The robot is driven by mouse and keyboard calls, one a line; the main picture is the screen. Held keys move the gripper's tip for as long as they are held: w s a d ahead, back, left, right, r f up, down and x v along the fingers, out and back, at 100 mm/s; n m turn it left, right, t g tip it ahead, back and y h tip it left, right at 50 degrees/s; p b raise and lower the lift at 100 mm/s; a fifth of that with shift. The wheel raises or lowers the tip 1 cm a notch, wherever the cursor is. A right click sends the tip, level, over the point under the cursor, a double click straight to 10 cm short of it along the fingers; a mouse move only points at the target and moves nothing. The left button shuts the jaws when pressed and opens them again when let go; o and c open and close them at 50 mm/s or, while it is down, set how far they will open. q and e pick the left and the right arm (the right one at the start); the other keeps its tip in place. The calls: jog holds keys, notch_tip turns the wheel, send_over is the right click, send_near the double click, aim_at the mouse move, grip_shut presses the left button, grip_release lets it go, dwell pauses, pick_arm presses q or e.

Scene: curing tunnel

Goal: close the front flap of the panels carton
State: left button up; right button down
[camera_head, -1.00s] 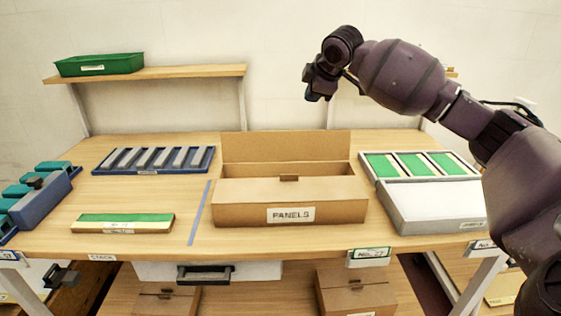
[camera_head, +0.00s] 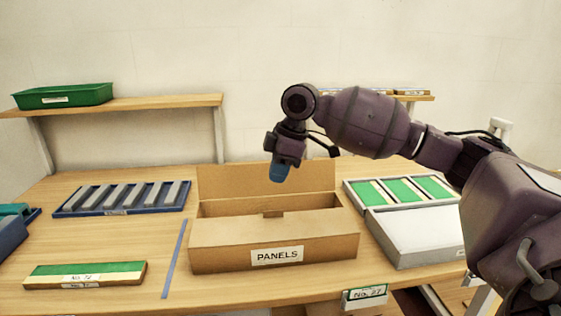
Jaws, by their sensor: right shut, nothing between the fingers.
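The panels carton (camera_head: 215,255) is a brown cardboard box on the wooden bench, with a PANELS label on its front wall. Its back flap (camera_head: 225,180) stands upright. Its front flap (camera_head: 230,228) lies inward over the front part of the top, with a small tab at its far edge. A dark gap shows between the two flaps; how flat the front flap lies is hard to tell. My right gripper (camera_head: 279,173) is shut and empty, pointing down with blue fingertips. It appears above the carton, in front of the back flap in the picture, not visibly touching it. My left gripper is out of view.
A blue tray of grey bars (camera_head: 60,212) and a green-topped block (camera_head: 85,270) lie left of a blue tape line (camera_head: 174,260). A grey case with green panels (camera_head: 415,238) stands close on the right. A shelf with a green bin (camera_head: 62,97) is behind.

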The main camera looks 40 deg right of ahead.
jog(key=b, duration=0.1)
send_over(267, 218)
jog(key=s+d, duration=0.1)
notch_tip(267, 218, down, 6)
jog(key=shift+s+f, duration=0.1)
jog(key=shift+d+f+b, duration=0.15)
jog(key=shift+f+b, duration=0.2)
jog(key=shift+f, duration=0.4)
